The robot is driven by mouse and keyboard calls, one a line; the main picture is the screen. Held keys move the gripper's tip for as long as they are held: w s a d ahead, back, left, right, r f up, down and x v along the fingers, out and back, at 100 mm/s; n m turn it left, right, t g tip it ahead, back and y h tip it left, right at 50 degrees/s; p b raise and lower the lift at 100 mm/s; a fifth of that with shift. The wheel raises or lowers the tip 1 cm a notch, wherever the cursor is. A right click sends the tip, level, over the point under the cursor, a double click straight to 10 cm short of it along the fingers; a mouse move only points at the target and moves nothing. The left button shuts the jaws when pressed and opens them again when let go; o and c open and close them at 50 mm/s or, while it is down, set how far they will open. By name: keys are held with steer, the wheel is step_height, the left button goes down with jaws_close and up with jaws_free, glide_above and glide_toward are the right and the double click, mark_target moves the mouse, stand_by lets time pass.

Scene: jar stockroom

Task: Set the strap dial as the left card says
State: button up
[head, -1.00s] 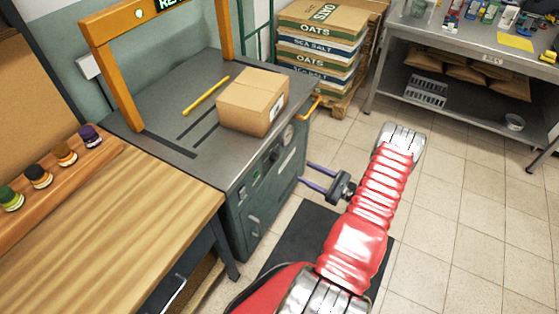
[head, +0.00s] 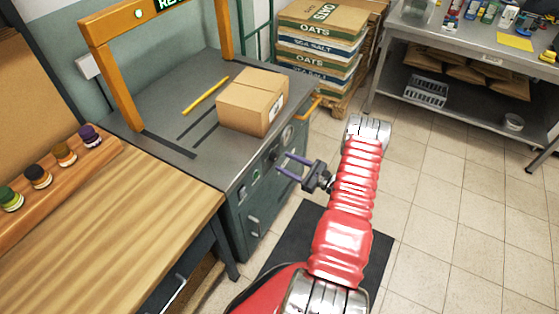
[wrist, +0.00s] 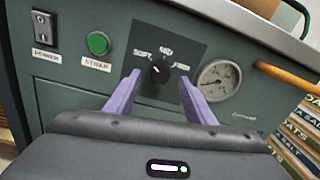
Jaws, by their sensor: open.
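The strap dial (wrist: 159,70) is a round black knob on a dark square plate on the machine's front panel, with three labels around it; they appear to read SOFT, MID and FIRM. Its pointer seems to lean to the upper left, towards SOFT, but it is small. My gripper (wrist: 158,85) is open, with its two purple fingers either side of the dial in the wrist view and nothing between them. In the head view my gripper (head: 288,166) is in front of the panel. Whether the fingertips touch the panel cannot be told. I cannot make out the left card.
The strapping machine (head: 185,95) carries a cardboard box (head: 250,105) and an orange arch. On the panel are a green STRAP button (wrist: 98,43), a POWER switch (wrist: 43,30) and a gauge (wrist: 219,80). A wooden bench (head: 110,215) stands at left. Tiled floor is free at right.

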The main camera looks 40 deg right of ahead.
mark_target(277, 158)
steer(key=shift+x, duration=2)
steer(key=shift+c, duration=0.2)
steer(key=shift+d, duration=0.1)
steer(key=c, duration=1)
steer(key=shift+m, duration=0.4)
steer(key=m, duration=0.5)
steer(key=shift+r, duration=0.1)
steer(key=m, duration=0.5)
steer(key=shift+d+m, duration=0.15)
steer(key=shift+m, duration=0.25)
steer(key=shift+g, duration=0.3)
